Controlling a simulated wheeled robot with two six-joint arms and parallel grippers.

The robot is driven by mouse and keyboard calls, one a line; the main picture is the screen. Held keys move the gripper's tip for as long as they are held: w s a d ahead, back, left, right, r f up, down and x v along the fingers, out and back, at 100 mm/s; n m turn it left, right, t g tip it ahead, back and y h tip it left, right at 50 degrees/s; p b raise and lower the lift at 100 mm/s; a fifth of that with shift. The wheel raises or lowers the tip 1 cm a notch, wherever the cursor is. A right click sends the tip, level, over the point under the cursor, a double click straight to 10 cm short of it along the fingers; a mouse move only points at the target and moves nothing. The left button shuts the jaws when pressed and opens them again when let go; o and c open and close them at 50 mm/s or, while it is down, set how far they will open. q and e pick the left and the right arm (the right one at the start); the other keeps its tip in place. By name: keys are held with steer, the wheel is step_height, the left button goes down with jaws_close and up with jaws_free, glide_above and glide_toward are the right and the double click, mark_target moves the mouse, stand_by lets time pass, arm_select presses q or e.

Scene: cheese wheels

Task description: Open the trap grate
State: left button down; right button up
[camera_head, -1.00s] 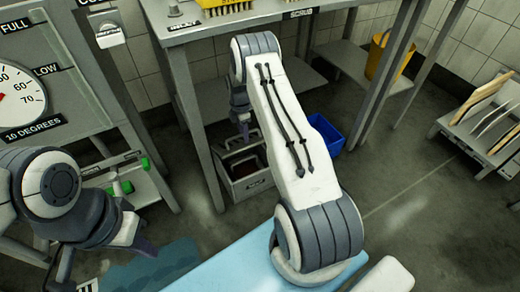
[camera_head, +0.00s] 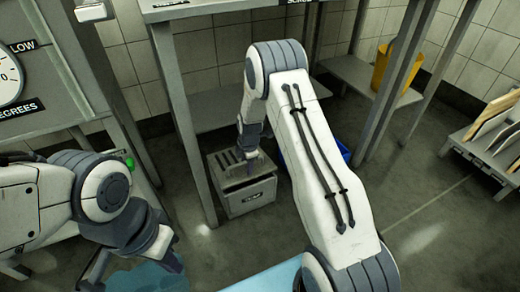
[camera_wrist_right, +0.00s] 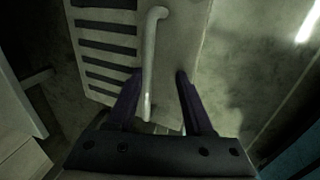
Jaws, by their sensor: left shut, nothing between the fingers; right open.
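The trap is a grey box (camera_head: 247,197) with a label on its front, standing on the floor by the table leg. Its slotted grate (camera_head: 229,160) is on top and also shows in the right wrist view (camera_wrist_right: 103,48). A pale bent bar handle (camera_wrist_right: 153,50) stands on the plain part beside the slots. My right gripper (camera_wrist_right: 160,74) is open, with the handle's lower part between its fingers, nearer the left one. I cannot tell if they touch. In the head view the right gripper (camera_head: 249,158) is at the box top. My left gripper (camera_head: 172,263) is shut and empty at lower left.
A blue bin (camera_head: 290,158) is partly hidden behind my right arm. A grey table leg (camera_head: 186,125) stands close left of the trap. A yellow bucket (camera_head: 381,68) sits on a low shelf, and a rack with boards (camera_head: 490,130) is at right.

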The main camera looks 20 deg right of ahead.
steer(key=s+a+r+m+p, duration=0.1)
steer(key=s+r+m+p, duration=0.2)
steer(key=r, duration=1)
steer(key=shift+s+r+m+p, duration=0.4)
steer(key=shift+s+p, duration=0.3)
steer(key=shift+s, duration=0.35)
